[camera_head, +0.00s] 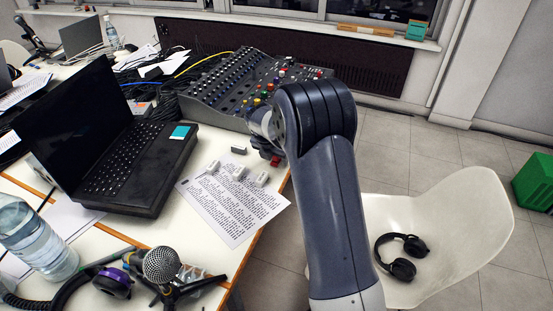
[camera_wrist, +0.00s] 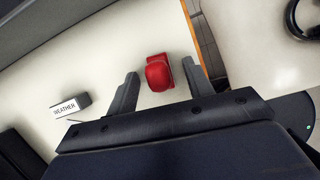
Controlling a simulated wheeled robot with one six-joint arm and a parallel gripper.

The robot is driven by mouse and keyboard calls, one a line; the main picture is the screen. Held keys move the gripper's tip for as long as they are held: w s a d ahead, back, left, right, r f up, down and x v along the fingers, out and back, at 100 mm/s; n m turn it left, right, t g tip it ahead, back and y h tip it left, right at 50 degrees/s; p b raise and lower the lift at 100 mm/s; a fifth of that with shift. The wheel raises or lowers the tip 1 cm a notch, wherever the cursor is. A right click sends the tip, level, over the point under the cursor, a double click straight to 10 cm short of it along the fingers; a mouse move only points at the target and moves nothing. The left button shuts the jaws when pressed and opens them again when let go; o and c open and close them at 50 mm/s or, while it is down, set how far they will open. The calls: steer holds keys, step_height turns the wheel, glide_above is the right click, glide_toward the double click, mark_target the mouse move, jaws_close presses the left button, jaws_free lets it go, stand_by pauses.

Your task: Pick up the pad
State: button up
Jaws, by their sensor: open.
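A small red padded object (camera_wrist: 158,73) lies on the white table near its edge. In the wrist view it sits between the fingertips of my gripper (camera_wrist: 160,68), which is open, with a gap on the left and the right finger close beside it. In the head view the red object (camera_head: 276,161) shows partly, beside my arm, which hides most of the gripper. A flat teal square (camera_head: 180,132) lies on the laptop's corner. I cannot tell for certain which of the two is called the pad.
A block marked WEATHER (camera_wrist: 68,106) stands left of my gripper. A mixing console (camera_head: 235,88) stands behind, and a laptop (camera_head: 115,150) to the left. Small white blocks (camera_head: 238,172) stand on a printed sheet (camera_head: 235,208). A white chair (camera_head: 450,225) holds headphones (camera_head: 402,256).

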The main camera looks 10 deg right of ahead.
steer(key=c, duration=1.1)
steer(key=shift+o, duration=0.2)
step_height(320, 180, up, 10)
steer(key=shift+r+p, duration=0.1)
steer(key=shift+p, duration=0.55)
steer(key=o, duration=0.3)
steer(key=shift+c, duration=1)
